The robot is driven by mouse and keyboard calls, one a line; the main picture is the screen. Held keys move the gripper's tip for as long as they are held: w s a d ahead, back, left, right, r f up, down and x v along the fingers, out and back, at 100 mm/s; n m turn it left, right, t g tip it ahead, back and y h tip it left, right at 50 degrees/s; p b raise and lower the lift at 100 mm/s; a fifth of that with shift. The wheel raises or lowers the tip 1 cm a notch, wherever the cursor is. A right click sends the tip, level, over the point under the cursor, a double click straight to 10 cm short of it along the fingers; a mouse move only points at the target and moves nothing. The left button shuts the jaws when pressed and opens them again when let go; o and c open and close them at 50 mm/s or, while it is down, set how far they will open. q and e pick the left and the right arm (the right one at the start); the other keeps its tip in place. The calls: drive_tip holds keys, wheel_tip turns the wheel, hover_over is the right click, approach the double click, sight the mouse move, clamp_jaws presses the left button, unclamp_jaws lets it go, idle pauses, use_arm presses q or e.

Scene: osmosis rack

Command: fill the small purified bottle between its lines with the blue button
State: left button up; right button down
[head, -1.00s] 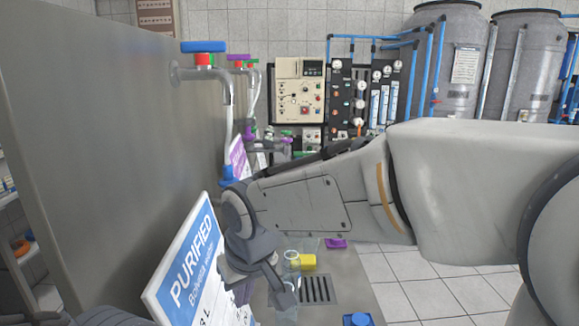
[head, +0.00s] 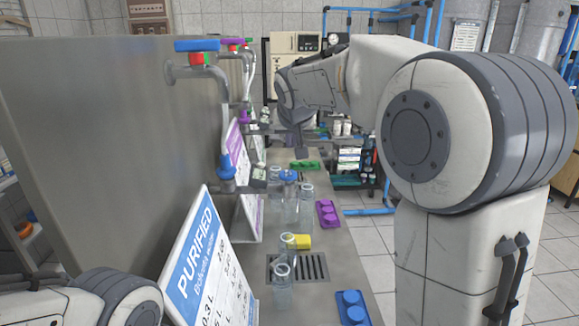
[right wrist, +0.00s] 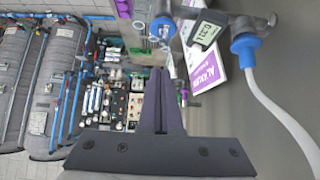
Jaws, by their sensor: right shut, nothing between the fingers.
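The PURIFIED sign (head: 192,268) leans at the front left of the counter. Above it is the tap with a blue handle (head: 197,45), its hose ending in a blue fitting (head: 226,163) with a small digital meter (head: 258,177). Clear bottles stand beside the sign: a front one (head: 283,292), a short one behind it (head: 287,247), and taller ones (head: 306,205) farther back, one blue-capped. I cannot tell which is the small purified bottle, or its level. My right gripper (head: 301,140) is shut and empty, over the far counter; its fingers also show in the right wrist view (right wrist: 162,90).
A blue double-knobbed piece (head: 352,308), a purple one (head: 328,213) and a green one (head: 305,165) lie along the counter. A tall metal panel (head: 110,150) walls off the left.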

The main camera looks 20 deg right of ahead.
drive_tip(key=p, duration=0.3)
hover_over(289, 172)
drive_tip(key=s, duration=0.2)
drive_tip(key=f, duration=0.6)
drive_tip(key=shift+s+a, duration=0.15)
drive_tip(key=shift+a, duration=0.15)
wheel_tip(289, 172, down, 3)
drive_tip(key=shift+s+r+b, duration=0.1)
drive_tip(key=shift+s+b, duration=0.05)
drive_tip(key=shift+b, duration=0.15)
drive_tip(key=shift+f, duration=0.6)
